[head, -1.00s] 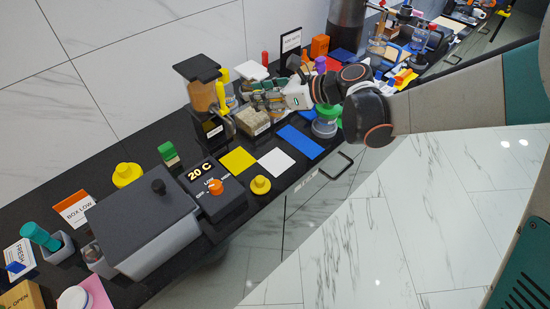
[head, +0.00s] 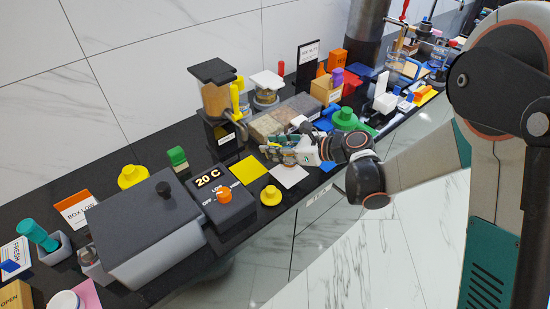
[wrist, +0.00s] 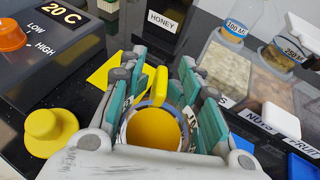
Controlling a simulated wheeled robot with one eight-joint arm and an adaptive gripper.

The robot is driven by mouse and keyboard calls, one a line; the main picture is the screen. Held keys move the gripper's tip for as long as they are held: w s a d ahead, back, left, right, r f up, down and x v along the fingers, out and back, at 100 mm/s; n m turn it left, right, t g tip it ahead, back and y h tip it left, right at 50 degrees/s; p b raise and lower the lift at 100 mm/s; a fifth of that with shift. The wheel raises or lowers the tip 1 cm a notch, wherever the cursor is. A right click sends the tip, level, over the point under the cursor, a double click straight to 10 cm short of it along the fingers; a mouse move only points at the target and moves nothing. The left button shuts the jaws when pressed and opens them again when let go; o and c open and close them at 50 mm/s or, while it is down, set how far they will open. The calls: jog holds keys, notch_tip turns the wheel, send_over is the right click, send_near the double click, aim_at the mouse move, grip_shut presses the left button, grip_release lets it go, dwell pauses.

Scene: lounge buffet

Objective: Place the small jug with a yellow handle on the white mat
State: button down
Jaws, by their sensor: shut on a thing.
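The small jug (wrist: 154,128) sits between my fingers in the wrist view, its round mouth towards the camera and orange-yellow inside. Its yellow handle (wrist: 161,84) points away from me. My gripper (head: 274,151) is shut on the jug; in the head view the fingers hide most of it. The white mat (head: 290,177) lies on the dark counter, and my gripper is over or just behind its far edge in the head view. I cannot tell whether the jug touches the mat. The mat is hidden below the gripper in the wrist view.
A yellow mat (head: 248,169) lies left of the white mat. A yellow knobbed lid (head: 270,195) stands near the front edge, beside the heater box (head: 222,199). The honey dispenser (head: 214,98) and the NUTS and FRUIT bins (head: 292,112) stand behind.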

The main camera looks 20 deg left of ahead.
jog(key=shift+f+b, duration=0.5)
jog(key=shift+f, duration=1.3)
jog(key=shift+f, duration=0.1)
jog(key=c, duration=1.1)
grip_release()
jog(key=shift+o, duration=0.2)
